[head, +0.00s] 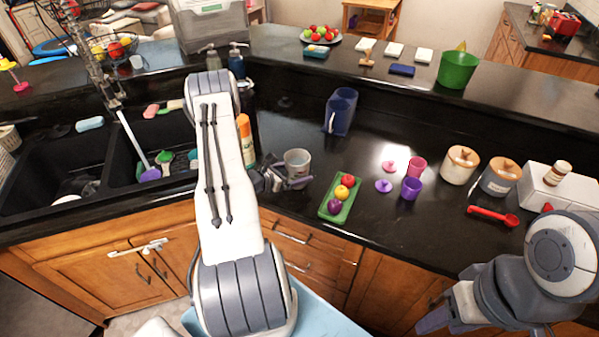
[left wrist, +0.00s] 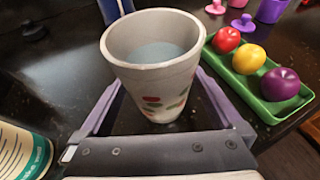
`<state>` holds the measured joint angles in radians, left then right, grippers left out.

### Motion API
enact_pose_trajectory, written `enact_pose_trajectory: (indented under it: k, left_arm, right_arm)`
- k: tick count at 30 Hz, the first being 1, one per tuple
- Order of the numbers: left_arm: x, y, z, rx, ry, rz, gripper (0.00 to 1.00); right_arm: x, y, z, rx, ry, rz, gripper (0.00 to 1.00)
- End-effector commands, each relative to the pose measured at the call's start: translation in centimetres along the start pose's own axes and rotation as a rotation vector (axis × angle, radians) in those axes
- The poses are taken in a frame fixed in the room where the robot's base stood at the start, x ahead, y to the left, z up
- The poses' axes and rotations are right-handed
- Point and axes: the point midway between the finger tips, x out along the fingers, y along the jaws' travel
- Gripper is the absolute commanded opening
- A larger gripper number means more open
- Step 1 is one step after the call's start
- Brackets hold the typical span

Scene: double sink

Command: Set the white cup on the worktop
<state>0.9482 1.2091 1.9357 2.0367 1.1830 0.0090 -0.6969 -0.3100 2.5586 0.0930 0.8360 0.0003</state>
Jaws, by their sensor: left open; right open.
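The white cup (head: 297,161) stands upright on the black worktop (head: 300,225), left of the green tray. It also shows in the left wrist view (left wrist: 155,78), with a coloured pattern low on its side and a grey-blue inside. My left gripper (head: 288,182) is open, with its fingers on either side of the cup's lower part. Whether a finger touches the cup I cannot tell. My right gripper (head: 442,312) is open and empty at the lower right, in front of the worktop and partly hidden by its own arm.
A green tray (head: 326,212) with toy fruit lies right of the cup. An orange-capped bottle (head: 246,140) stands left of it, and a blue mug (head: 341,112) behind. Purple and pink cups, canisters and a red spoon (head: 492,215) are further right. The double sink (head: 60,165) is left.

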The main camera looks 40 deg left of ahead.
Motion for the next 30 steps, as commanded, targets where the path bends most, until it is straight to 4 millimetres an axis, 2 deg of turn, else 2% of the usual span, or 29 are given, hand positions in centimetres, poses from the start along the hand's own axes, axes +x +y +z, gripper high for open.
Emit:
enact_pose_trajectory:
  k: [1,6,12,15,21,30]
  left_arm:
    - [-0.9,0.3,-0.5,-0.003,0.000,0.008,1.00]
    - [-4.7,0.3,-0.6,-0.002,0.000,0.010,1.00]
    - [-8.8,0.2,-0.4,-0.001,-0.001,0.008,1.00]
    - [-10.2,0.2,-0.3,-0.001,-0.001,0.007,1.00]
    - [-11.4,0.0,-0.2,-0.001,-0.001,0.003,1.00]
    - [-11.5,0.0,-0.1,-0.001,0.000,0.002,1.00]
  right_arm:
    - [0.9,0.1,0.1,0.001,-0.001,0.000,0.50]
    - [2.5,0.2,0.2,0.003,-0.002,0.000,0.50]
    - [3.8,0.3,0.3,0.002,-0.002,0.000,0.50]
    - [4.2,0.3,0.3,0.002,-0.002,0.000,0.50]
    - [4.4,0.3,0.3,0.001,-0.002,0.000,0.50]
    - [4.3,0.3,0.3,0.002,-0.001,0.000,0.50]
